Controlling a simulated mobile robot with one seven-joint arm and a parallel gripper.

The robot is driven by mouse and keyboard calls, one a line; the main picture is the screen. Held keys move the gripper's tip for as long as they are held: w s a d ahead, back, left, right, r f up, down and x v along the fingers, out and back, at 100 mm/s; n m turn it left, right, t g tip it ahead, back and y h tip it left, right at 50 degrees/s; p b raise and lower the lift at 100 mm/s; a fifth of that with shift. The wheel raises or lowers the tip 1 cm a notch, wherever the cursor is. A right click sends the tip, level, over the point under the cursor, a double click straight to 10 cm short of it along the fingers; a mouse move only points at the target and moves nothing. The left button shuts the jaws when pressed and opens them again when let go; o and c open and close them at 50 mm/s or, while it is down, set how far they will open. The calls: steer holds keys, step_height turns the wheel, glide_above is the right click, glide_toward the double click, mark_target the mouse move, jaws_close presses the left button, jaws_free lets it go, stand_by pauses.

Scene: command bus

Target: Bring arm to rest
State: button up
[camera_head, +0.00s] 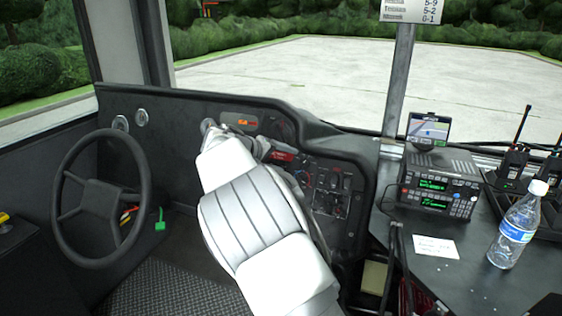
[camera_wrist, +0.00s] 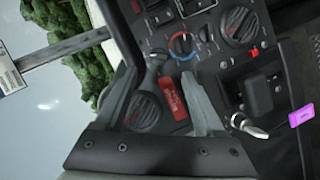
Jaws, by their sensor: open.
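My arm reaches forward over the driver's dashboard in the head view, its white and grey links covering the middle of the panel. My gripper (camera_wrist: 158,75) is open, its two grey fingers apart with nothing held between them. Between and beyond the fingers, the wrist view shows the control panel (camera_wrist: 213,58) with round dials, a red label (camera_wrist: 172,98) and switches. The fingers are close to the panel; I cannot tell whether they touch it. In the head view the gripper is mostly hidden by the arm.
A steering wheel (camera_head: 62,205) stands left of my arm. On the right, a dark counter (camera_head: 462,272) holds a radio unit (camera_head: 437,185), a water bottle (camera_head: 515,228) and handheld radios (camera_head: 512,165). A key (camera_wrist: 247,126) with a purple tag (camera_wrist: 301,116) is right of the fingers in the wrist view.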

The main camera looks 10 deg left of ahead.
steer(key=shift+s+a+r, duration=0.1)
steer(key=shift+s, duration=0.05)
steer(key=s+d+r+m+g+y, duration=0.1)
steer(key=s+d+r+m+g, duration=0.1)
steer(key=s+d, duration=0.45)
steer(key=s+d+r+m+g+y, duration=0.1)
steer(key=s+d+r, duration=0.15)
steer(key=d, duration=0.75)
steer(key=s+d+r+m+g+y, duration=0.1)
steer(key=s+d+r+m+g, duration=0.1)
steer(key=s+d, duration=0.45)
steer(key=s+d+f+m+y, duration=0.1)
steer(key=s+d+f+y, duration=0.15)
steer(key=s, duration=1.05)
steer(key=s+d+f+m+y, duration=0.15)
steer(key=s+d, duration=0.25)
steer(key=s, duration=0.9)
step_height(320, 180, up, 21)
steer(key=p, duration=2)
steer(key=shift+w+r+h+p, duration=0.15)
steer(key=shift+r+h+p, duration=0.05)
steer(key=shift+h+p, duration=0.15)
steer(key=shift+d, duration=0.1)
